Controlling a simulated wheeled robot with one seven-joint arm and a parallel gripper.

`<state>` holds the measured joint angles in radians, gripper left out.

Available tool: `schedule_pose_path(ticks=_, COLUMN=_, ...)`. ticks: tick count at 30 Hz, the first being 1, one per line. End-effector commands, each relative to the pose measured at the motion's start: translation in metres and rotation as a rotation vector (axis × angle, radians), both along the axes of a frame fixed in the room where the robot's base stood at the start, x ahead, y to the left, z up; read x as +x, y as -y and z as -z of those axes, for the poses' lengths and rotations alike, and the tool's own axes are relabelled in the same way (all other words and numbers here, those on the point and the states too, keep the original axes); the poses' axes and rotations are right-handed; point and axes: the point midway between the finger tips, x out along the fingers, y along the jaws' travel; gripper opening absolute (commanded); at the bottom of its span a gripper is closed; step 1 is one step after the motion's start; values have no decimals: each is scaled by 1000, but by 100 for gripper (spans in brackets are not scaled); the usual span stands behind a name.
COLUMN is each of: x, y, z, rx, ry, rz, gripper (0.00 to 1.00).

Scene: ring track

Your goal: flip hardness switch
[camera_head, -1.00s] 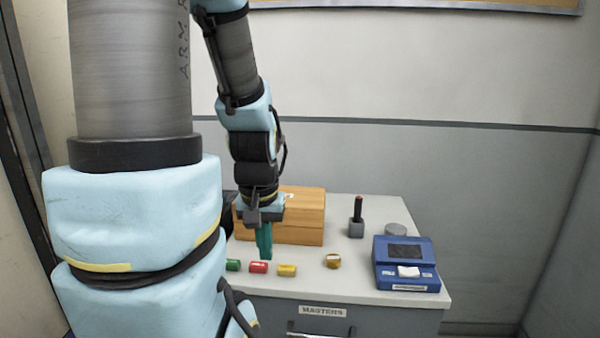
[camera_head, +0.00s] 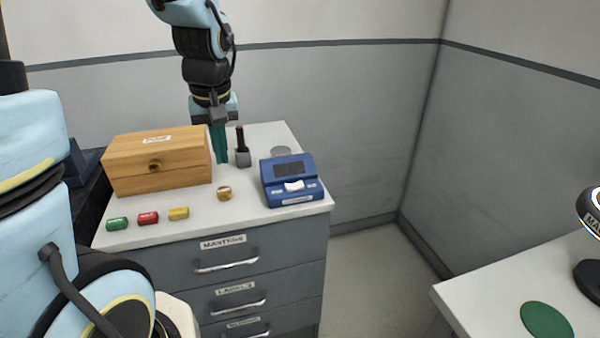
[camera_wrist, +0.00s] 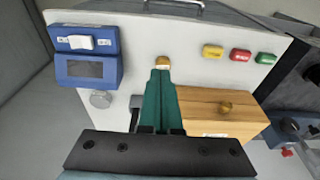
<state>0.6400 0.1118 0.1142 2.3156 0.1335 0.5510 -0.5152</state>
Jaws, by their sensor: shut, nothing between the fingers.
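A blue device (camera_head: 277,185) with a dark screen sits at the right front corner of the white cabinet top. Its white rocker switch (camera_head: 294,186) is on the front slope, with a small label on each side; which way it is tipped I cannot tell. In the wrist view, the device (camera_wrist: 87,72) and the switch (camera_wrist: 80,42) are at the upper left. My gripper (camera_head: 222,160) has teal fingers that are shut and empty, pointing down beside the wooden box, left of and behind the device. The fingers also show in the wrist view (camera_wrist: 162,70), apart from the switch.
A wooden box (camera_head: 155,165) stands left of my gripper. A dark-handled stamp (camera_head: 242,155) and a grey disc (camera_head: 281,151) stand behind the device. A table (camera_head: 480,300) is at right.

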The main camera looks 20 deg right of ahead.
Motion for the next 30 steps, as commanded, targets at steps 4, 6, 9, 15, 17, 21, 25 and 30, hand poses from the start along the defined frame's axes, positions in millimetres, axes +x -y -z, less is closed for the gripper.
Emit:
schedule_pose_path(ticks=4, x=-3, y=54, z=-13, rx=-1, ry=29, rz=15, gripper=0)
schedule_pose_path(ticks=6, x=-7, y=78, z=-18, rx=-3, ry=42, rz=15, gripper=0)
schedule_pose_path(ticks=9, x=-14, y=107, z=-26, rx=-8, ry=62, rz=14, gripper=0)
schedule_pose_path(ticks=15, x=-26, y=146, z=-37, rx=-19, ry=90, rz=7, gripper=0)
schedule_pose_path(ticks=17, x=-29, y=152, z=-38, rx=-21, ry=95, rz=6, gripper=0)
schedule_pose_path(ticks=21, x=-31, y=157, z=-40, rx=-22, ry=100, rz=3, gripper=0)
schedule_pose_path(ticks=25, x=-31, y=157, z=-40, rx=-22, ry=100, rz=2, gripper=0)
schedule_pose_path(ticks=30, x=-31, y=156, z=-39, rx=-22, ry=99, rz=2, gripper=0)
